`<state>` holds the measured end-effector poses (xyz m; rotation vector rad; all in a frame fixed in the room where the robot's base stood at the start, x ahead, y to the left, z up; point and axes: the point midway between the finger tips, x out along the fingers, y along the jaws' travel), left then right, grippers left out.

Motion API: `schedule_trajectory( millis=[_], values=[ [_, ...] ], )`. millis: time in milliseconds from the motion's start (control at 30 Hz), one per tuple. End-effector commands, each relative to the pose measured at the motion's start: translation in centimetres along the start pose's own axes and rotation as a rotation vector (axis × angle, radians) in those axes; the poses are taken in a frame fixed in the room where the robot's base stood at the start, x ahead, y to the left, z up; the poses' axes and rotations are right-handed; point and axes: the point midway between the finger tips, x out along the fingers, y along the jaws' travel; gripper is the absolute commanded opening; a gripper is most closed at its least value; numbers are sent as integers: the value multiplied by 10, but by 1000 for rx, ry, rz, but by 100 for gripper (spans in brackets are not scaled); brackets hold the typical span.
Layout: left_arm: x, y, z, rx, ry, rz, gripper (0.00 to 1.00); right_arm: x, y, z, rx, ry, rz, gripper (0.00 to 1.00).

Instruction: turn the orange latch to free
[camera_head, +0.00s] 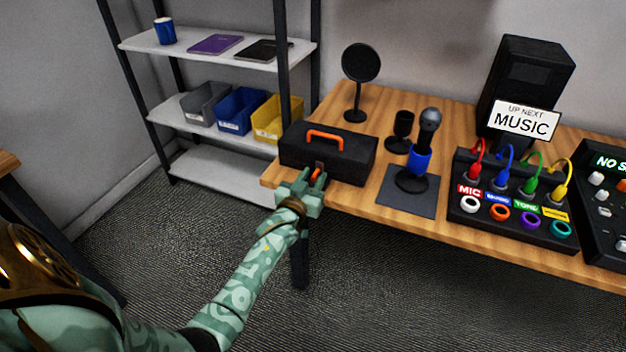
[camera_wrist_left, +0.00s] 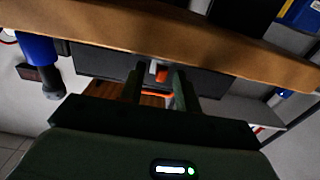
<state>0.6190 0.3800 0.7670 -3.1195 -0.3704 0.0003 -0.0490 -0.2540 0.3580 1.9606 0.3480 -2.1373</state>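A black case (camera_head: 352,162) with an orange handle (camera_head: 338,135) sits at the left end of the wooden table. Its small orange latch (camera_head: 316,174) is on the front face, partly hidden by my left gripper (camera_head: 308,184). The left gripper is at the case front, just beyond the table's front edge. In the left wrist view its two fingers (camera_wrist_left: 158,84) are apart, with the orange latch (camera_wrist_left: 161,72) showing in the gap between them. The latch touches neither finger as far as I can see. My right gripper is not in view.
A shelf with bins (camera_head: 205,103) stands behind left. Open floor lies in front.

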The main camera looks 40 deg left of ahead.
Motion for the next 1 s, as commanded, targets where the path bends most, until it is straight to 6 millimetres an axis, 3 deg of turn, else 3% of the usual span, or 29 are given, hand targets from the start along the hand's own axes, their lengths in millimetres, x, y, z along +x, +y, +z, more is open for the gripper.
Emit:
schedule_trajectory(
  millis=[133,233,267,667,1000],
  values=[
    [0,0,0,0,0,0,33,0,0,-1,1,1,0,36],
    [0,0,0,0,0,0,5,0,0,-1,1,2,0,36],
    [0,0,0,0,0,0,0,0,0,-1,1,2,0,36],
    [-1,-2,-1,4,0,40,0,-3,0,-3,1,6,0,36],
    [0,-10,0,12,-4,262,0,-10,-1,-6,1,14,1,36]
  ],
)
